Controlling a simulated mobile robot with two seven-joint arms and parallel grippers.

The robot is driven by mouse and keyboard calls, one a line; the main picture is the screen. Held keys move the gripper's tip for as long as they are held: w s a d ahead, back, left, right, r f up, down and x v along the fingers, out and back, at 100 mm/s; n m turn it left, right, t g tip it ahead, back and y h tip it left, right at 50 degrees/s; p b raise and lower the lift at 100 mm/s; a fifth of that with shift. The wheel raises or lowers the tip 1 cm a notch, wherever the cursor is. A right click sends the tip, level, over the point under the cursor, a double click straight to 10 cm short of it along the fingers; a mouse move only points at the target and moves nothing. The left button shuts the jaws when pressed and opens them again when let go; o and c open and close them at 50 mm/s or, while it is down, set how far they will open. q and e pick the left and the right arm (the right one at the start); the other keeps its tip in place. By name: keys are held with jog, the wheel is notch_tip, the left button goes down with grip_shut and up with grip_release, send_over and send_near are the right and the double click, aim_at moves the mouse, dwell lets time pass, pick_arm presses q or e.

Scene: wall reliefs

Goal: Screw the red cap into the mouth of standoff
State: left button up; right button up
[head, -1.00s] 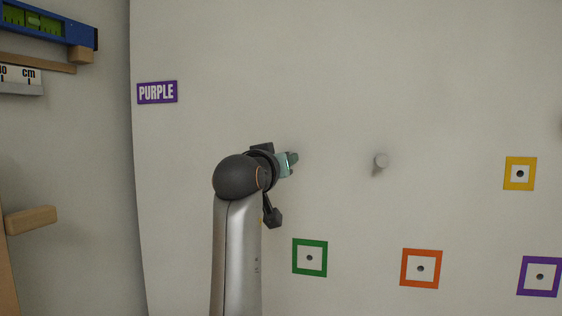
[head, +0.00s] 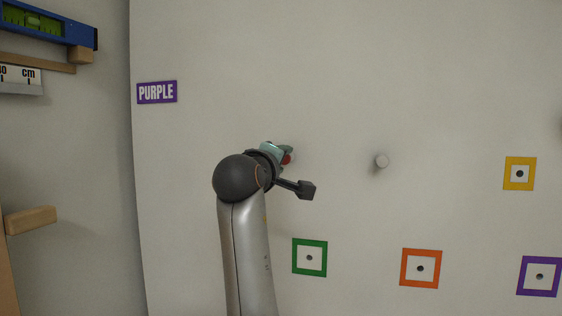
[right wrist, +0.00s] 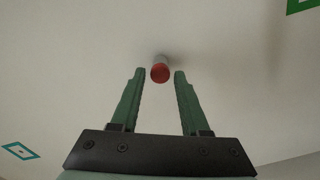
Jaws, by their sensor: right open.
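The red cap (right wrist: 160,73) sits on the near end of a pale standoff (right wrist: 162,59) that sticks out of the wall in the right wrist view. How far it is screwed in, I cannot tell. My right gripper (right wrist: 159,76) is open, with one finger on each side of the cap and a small gap at both. In the head view, my right gripper (head: 289,152) is at the wall and largely hidden by its own wrist. A bit of the red cap (head: 287,159) shows beside its fingers. My left gripper is not in view.
A bare grey standoff (head: 381,161) sticks out to the right. A PURPLE sign (head: 157,92) is at upper left. A wooden peg (head: 31,220) juts out at left.

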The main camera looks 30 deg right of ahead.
jog(key=n, duration=0.9)
grip_shut()
jog(key=m, duration=0.5)
dwell(0.4)
jog(key=m, duration=0.5)
